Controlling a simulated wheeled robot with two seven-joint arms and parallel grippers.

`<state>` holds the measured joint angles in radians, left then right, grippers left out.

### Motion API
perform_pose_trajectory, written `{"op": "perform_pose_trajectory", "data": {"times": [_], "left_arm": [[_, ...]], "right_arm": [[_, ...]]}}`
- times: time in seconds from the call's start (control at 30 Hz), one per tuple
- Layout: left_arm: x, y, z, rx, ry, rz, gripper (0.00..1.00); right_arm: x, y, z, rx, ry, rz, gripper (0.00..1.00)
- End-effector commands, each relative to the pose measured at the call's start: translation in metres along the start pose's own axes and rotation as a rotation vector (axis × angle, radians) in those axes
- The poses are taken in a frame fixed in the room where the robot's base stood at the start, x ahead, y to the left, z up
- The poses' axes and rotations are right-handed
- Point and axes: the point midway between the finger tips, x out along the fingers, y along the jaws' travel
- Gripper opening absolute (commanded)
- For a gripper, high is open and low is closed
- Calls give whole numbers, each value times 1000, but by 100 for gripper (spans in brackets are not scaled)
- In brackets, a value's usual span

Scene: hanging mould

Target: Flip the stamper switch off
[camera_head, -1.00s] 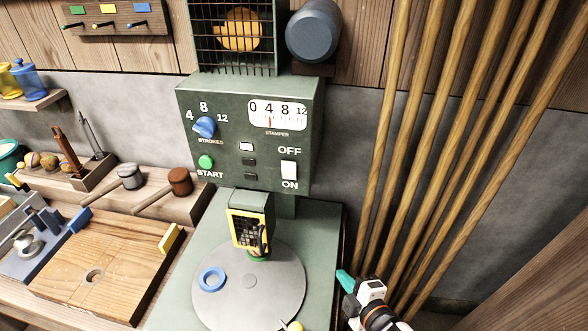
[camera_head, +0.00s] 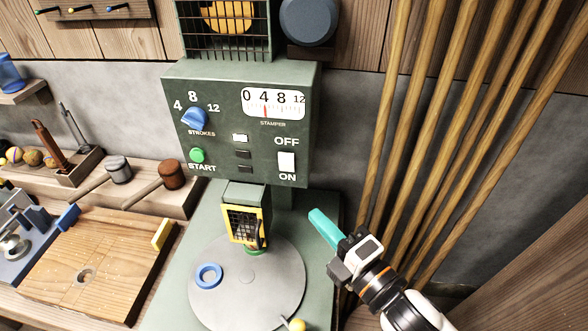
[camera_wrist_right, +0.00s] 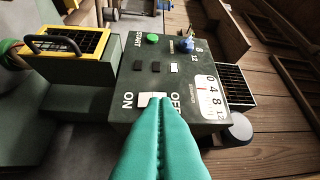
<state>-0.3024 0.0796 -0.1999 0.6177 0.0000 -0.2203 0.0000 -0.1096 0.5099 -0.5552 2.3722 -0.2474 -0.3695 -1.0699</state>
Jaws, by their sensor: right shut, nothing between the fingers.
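The stamper's green control box (camera_head: 225,165) carries a white rocker switch (camera_head: 286,162) at its lower right, with OFF printed above it and ON below. Which end of the switch is pressed in is too small to tell. My right gripper (camera_head: 318,218) has teal fingers, shut and empty, below and to the right of the switch, apart from it in the head view. In the right wrist view the switch (camera_wrist_right: 150,99) shows just beyond the shut fingertips (camera_wrist_right: 160,103), which partly cover it and the OFF label. My left gripper is not in view.
A round grey plate (camera_head: 262,290) with a blue ring (camera_head: 208,275) lies below the box, under a yellow-framed guard (camera_head: 243,224). Several wooden poles (camera_head: 420,130) lean at the right. Two mallets and a wooden board (camera_head: 90,255) are at the left.

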Motion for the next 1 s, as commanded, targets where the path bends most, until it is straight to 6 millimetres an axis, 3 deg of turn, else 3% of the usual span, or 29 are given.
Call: {"op": "perform_pose_trajectory", "data": {"times": [0.5, 0.7, 1.0], "left_arm": [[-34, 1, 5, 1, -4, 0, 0], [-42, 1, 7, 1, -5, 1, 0], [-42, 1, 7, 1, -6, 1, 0]], "right_arm": [[100, -4, -6, -2, 2, 1, 0], [116, -1, -23, -1, 0, 2, 0], [120, 0, -28, 1, 0, 1, 0]]}}
